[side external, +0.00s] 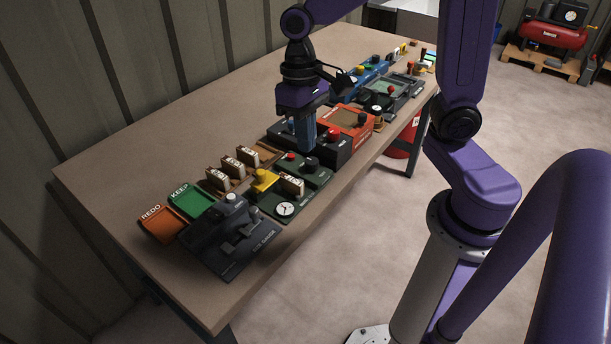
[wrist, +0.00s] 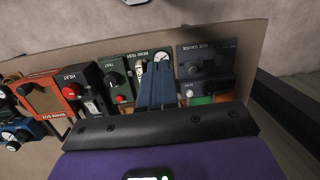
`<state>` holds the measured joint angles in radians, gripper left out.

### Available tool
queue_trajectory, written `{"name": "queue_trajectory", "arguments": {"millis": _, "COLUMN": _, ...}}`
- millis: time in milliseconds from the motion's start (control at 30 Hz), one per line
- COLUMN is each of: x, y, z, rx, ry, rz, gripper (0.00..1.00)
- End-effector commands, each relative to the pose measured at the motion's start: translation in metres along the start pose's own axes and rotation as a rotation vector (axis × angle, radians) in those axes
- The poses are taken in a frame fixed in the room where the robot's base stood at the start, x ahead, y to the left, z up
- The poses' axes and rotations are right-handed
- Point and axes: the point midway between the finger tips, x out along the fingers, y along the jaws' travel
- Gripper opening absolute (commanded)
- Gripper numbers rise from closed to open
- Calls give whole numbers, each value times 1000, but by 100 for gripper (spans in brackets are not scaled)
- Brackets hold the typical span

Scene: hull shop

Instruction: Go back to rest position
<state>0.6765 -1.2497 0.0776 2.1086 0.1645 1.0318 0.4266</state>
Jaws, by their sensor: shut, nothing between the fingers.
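My gripper (side external: 308,136) is shut and empty. It points down above the row of devices on the long workbench (side external: 120,185), over the dark heat box and near the green test box (side external: 308,174). In the wrist view my gripper's fingers (wrist: 160,64) are together in the middle and partly cover the bend test unit (wrist: 151,56). Whether the fingertips touch anything below cannot be told.
A dark gauge (side external: 232,240), a green KEEP tray (side external: 192,200) and an orange REDO tray (side external: 160,223) stand at the near end. Several labelled pieces (side external: 219,180) sit in a wooden rack. An orange box (side external: 345,122) stands beyond the gripper. The bench's back strip is clear.

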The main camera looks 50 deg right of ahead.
Motion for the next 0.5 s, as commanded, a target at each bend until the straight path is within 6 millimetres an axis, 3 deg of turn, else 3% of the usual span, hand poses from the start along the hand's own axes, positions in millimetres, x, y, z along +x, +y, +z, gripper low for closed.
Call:
{"name": "queue_trajectory", "arguments": {"millis": 33, "x": 1, "y": -1, "z": 17, "rx": -92, "ry": 11, "rz": 13, "gripper": 0}}
{"name": "queue_trajectory", "arguments": {"millis": 300, "x": 11, "y": 4, "z": 91, "rx": -573, "ry": 58, "rz": 76, "gripper": 0}}
{"name": "queue_trajectory", "arguments": {"millis": 500, "x": 20, "y": 17, "z": 132, "rx": -878, "ry": 86, "rz": 112, "gripper": 0}}
